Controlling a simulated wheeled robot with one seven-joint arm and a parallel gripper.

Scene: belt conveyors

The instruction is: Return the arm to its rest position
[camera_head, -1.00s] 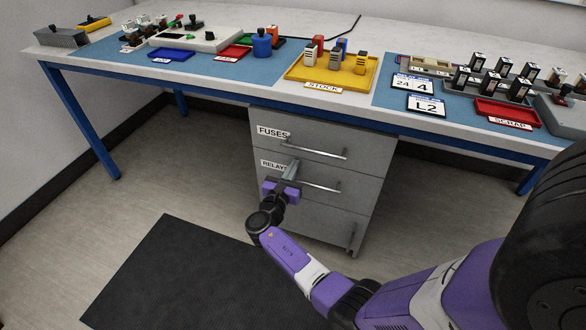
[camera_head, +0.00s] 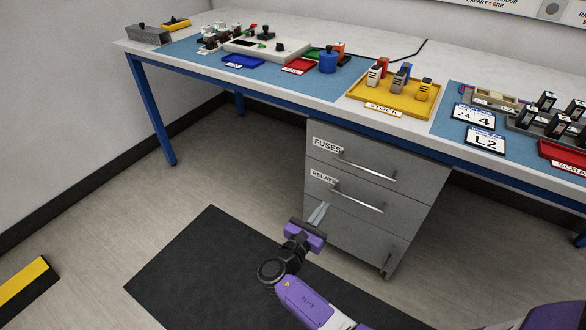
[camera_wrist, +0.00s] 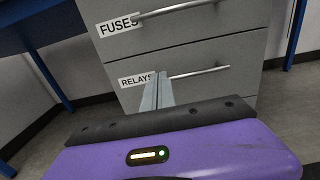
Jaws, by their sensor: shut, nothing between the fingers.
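My gripper (camera_head: 318,214) is in front of the drawer cabinet (camera_head: 350,228), a little below the RELAYS label. Its two thin fingers are together and hold nothing. In the wrist view the fingers (camera_wrist: 156,92) point at the cabinet front and overlap the end of the RELAYS label (camera_wrist: 137,79). The FUSES drawer (camera_head: 385,158) and the RELAYS drawer (camera_head: 375,190) both look closed. My purple forearm reaches in from the bottom of the head view.
The workbench (camera_head: 300,102) runs above the cabinet, with a yellow STOCK tray (camera_head: 395,100), a blue tray (camera_head: 243,61) and a red tray (camera_head: 299,66) on it. A dark mat (camera_head: 195,265) lies on the floor. A yellow-black marking (camera_head: 25,285) is at lower left.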

